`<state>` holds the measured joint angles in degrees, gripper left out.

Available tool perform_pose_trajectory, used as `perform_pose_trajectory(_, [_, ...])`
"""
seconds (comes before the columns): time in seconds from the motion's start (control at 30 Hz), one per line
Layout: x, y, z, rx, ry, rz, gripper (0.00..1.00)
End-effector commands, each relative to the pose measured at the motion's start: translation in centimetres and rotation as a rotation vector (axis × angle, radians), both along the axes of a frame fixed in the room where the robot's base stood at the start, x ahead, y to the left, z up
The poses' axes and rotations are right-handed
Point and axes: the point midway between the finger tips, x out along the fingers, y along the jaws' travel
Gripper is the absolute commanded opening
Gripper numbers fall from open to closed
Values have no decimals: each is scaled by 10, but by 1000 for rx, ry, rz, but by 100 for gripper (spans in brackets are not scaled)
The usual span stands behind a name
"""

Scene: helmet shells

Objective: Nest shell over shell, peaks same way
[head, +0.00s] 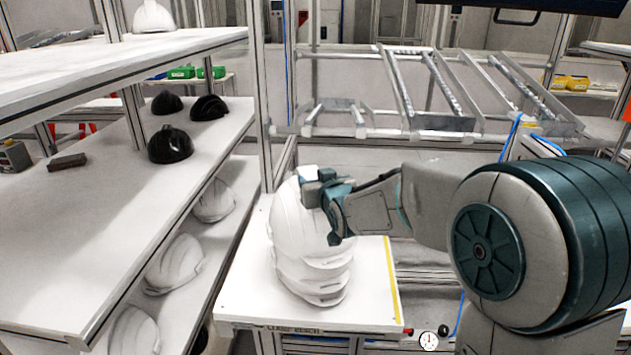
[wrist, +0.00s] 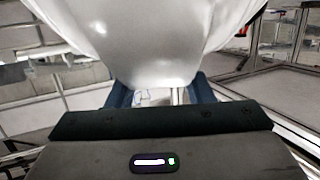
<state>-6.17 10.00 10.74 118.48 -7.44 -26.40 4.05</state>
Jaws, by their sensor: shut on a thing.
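A stack of several white helmet shells (head: 312,277) stands on a small white table (head: 243,300) in the middle of the head view. A white shell (head: 295,222) is at the top of the stack, tilted compared with those below. My gripper (head: 318,190) is at the upper right of this top shell and is shut on it. In the wrist view the shell (wrist: 160,45) fills the top middle, between the two dark fingers. The gripped edge is hidden. I cannot tell whether the held shell touches the stack, or which way its peak points.
Black shells (head: 170,145) sit on the middle shelf at left, and more white shells (head: 175,263) on the shelf below. A white shell (head: 153,17) is on the top shelf. A metal post (head: 266,100) rises close behind the stack. An empty roller rack (head: 430,90) stands at the back.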

Motion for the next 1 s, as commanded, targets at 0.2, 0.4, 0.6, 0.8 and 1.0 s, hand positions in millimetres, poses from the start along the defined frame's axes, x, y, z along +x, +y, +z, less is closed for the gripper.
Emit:
perform_pose_trajectory(0.2, [0, 0, 2, 1, -3, 0, 0])
perform_pose_trajectory(0.4, [0, 0, -1, 1, -3, 0, 0])
perform_pose_trajectory(0.6, [0, 0, -5, 1, -3, 0, 0])
perform_pose_trajectory(0.8, [0, 0, -8, 1, -3, 0, 0])
perform_pose_trajectory(1.0, [0, 0, -12, 1, -3, 0, 0])
